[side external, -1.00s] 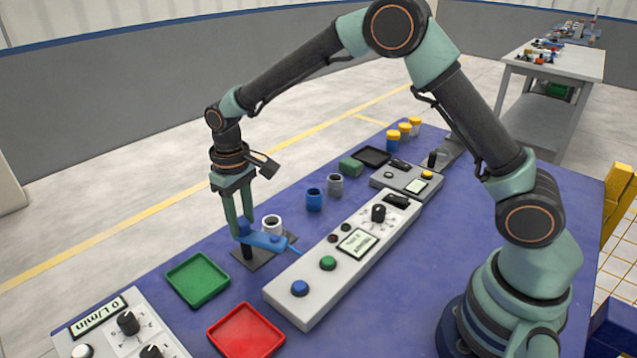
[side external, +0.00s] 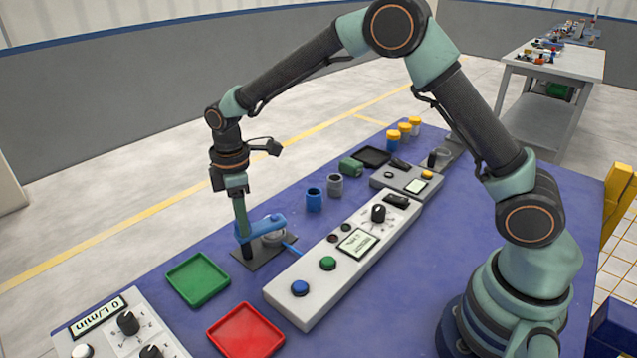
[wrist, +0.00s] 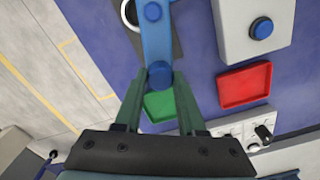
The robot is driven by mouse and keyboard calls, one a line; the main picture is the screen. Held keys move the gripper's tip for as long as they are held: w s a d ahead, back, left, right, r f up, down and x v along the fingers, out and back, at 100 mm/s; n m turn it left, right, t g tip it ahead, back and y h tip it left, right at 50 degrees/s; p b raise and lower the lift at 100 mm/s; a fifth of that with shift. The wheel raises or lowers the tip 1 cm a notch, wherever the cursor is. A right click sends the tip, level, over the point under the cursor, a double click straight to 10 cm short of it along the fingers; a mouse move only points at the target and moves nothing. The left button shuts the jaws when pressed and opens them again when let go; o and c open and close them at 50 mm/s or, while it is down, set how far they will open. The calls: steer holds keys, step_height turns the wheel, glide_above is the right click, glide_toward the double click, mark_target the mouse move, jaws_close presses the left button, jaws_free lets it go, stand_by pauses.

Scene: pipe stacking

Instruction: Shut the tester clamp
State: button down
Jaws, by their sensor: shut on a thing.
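The tester clamp is a blue arm (side external: 262,227) on a dark post, standing on a dark plate (side external: 268,257). The arm now lies across a pale ring-shaped pipe piece (side external: 272,238), hiding part of it. In the wrist view the blue arm (wrist: 155,38) runs up from a round blue knob, and a pale ring edge (wrist: 128,14) shows beside it. My gripper (side external: 241,233) points down at the arm's near-left end. In the wrist view its fingers (wrist: 158,92) stand on either side of the knob end, shut on it. Whether the arm presses on the pipe cannot be told.
A long grey tester console (side external: 325,285) with buttons stands right of the clamp. A green tray (side external: 198,278) and a red tray (side external: 245,332) lie in front. Blue (side external: 314,199) and grey (side external: 335,184) pipe pieces stand behind. A flow meter box (side external: 125,330) sits front left.

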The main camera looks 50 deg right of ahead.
steer(key=shift+r+n, duration=0.15)
steer(key=shift+n, duration=1.45)
steer(key=c, duration=0.5)
jaws_free()
step_height(320, 180, up, 12)
